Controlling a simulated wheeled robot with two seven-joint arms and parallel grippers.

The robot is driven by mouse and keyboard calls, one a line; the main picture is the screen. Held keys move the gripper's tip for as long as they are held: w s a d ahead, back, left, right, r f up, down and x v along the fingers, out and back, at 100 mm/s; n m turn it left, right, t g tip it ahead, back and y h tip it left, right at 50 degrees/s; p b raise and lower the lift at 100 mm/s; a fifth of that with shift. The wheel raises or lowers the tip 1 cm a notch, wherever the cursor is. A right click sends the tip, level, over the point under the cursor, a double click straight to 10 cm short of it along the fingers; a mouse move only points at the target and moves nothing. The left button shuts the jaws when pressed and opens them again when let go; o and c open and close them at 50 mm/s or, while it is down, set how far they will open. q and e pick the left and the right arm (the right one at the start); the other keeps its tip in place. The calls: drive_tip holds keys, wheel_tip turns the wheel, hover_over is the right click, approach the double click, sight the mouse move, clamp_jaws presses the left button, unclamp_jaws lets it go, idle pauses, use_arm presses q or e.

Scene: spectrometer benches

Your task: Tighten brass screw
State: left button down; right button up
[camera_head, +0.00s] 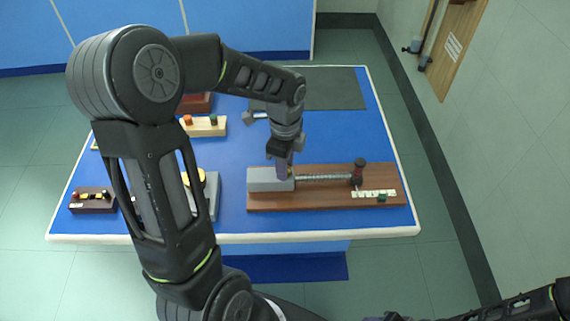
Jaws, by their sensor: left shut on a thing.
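The wooden base (327,204) lies at the front right of the blue table. A grey block (264,181) stands at its left end, with a ribbed metal rod (325,177) running right from it. A small brass-coloured bit, the brass screw (291,172), shows at the block's top right. My left gripper (283,168) points down onto the block and is shut on the brass screw; its fingers hide most of the screw. My right arm lies along the bottom right edge, and its gripper is mostly cut off there.
A dark post with a red band (358,172) stands at the rod's right end, near a white scale strip (374,194). A wooden block with coloured knobs (207,126) and a dark terminal block (93,199) stand left. A dark mat (335,88) lies at the back.

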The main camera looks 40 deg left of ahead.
use_arm(q)
drive_tip(key=c, duration=1.1)
unclamp_jaws()
wheel_tip(320, 180, up, 8)
drive_tip(key=shift+f+b, duration=0.1)
drive_tip(key=shift+b, duration=0.25)
